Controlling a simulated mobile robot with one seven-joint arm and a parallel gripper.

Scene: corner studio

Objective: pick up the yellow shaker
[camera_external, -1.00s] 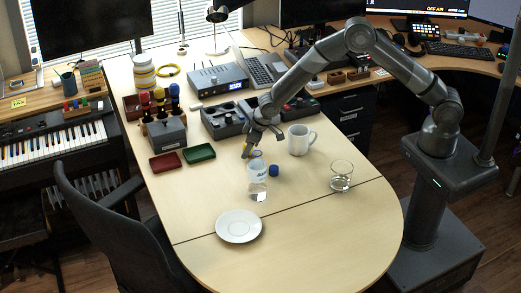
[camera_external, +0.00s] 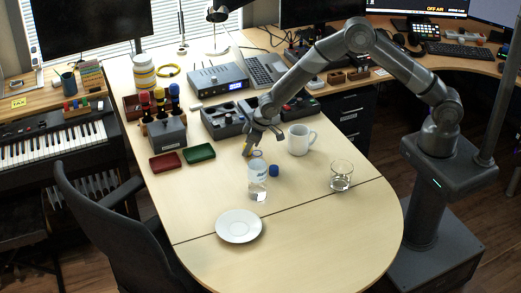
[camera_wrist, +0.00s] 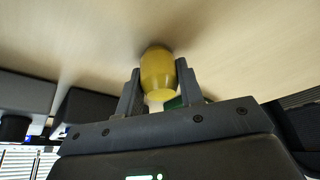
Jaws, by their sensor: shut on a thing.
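The yellow shaker (camera_wrist: 158,70) sits between the two fingers of my gripper (camera_wrist: 158,82) in the wrist view, with a finger against each side. My gripper is shut on it. In the outside view my gripper (camera_external: 262,143) is low over the middle of the table, and a small patch of the yellow shaker (camera_external: 247,150) shows at its fingers. Most of the shaker is hidden there by the gripper. I cannot tell whether its base touches the table.
A clear bottle (camera_external: 258,182) and a blue cap (camera_external: 274,170) stand just in front of my gripper. A white mug (camera_external: 299,140) is close on its right.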

